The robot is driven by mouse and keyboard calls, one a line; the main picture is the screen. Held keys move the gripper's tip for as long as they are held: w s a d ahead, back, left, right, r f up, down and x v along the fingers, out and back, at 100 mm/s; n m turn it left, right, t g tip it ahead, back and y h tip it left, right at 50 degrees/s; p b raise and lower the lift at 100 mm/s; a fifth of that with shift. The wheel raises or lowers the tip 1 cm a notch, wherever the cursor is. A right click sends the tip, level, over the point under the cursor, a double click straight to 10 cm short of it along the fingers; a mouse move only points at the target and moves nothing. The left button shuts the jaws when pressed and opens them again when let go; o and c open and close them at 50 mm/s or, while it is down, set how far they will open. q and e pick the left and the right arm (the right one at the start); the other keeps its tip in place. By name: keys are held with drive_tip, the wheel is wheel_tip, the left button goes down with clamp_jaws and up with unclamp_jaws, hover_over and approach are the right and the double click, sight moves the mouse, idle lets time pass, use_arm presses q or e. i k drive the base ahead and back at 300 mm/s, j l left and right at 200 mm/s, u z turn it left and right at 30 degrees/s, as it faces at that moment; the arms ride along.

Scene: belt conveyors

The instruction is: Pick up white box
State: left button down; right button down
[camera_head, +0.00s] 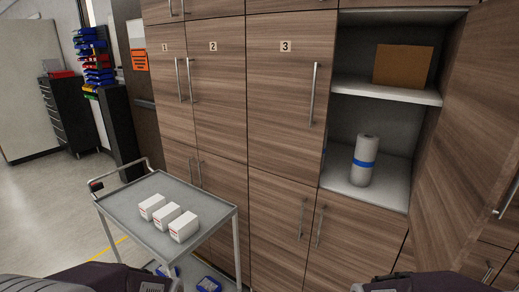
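Three white boxes stand in a slanting row on the grey top of a metal cart (199,198). The left white box (151,207) is farthest back, the middle white box (166,216) is between, and the right white box (183,227) is nearest. Each has small reddish marks on its side. Dark parts of my two arms show at the bottom left and bottom right edges, below the cart top and apart from the boxes. Neither gripper's fingers can be seen.
Wooden cabinets with numbered doors (285,90) rise behind the cart. An open cabinet door (468,130) stands at the right. Its shelves hold a brown box (402,66) and a white roll with a blue band (363,162). Open floor (45,205) lies to the left.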

sight(181, 229)
drive_tip(key=i+j+z, duration=0.1)
drive_tip(key=j, duration=0.6)
drive_tip(key=i+j+z, duration=0.15)
drive_tip(key=j, duration=0.55)
drive_tip(key=i+j+z, duration=0.1)
drive_tip(key=j, duration=0.6)
drive_tip(key=j+z, duration=0.1)
drive_tip(key=j, duration=0.6)
drive_tip(key=i, duration=0.05)
